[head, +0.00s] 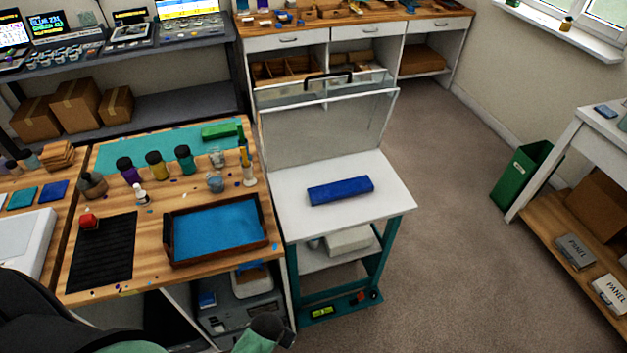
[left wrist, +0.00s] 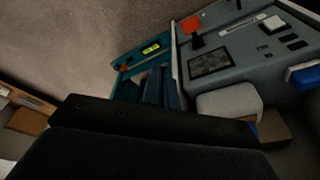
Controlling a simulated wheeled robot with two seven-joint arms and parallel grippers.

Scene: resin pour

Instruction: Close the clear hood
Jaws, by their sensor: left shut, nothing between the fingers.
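The clear hood (head: 328,128) stands raised at the back of a white-topped cart (head: 380,190). Its see-through panel leans up steeply, and a black handle (head: 327,78) is on its upper edge. A blue block (head: 341,190) lies on the white top in front of the hood. My left gripper (left wrist: 155,128) shows as dark shapes across the lower left wrist view, shut and empty. In the head view, part of my left arm shows low at the bottom, in front of the workbench and well away from the hood. My right gripper is in neither view.
The wooden workbench (head: 150,283) left of the cart holds a brown-rimmed tray (head: 217,261) with a blue bottom, a black ribbed mat (head: 102,254) and several bottles. A green bin (head: 522,175) stands at right. The carpet (head: 450,260) right of the cart is clear.

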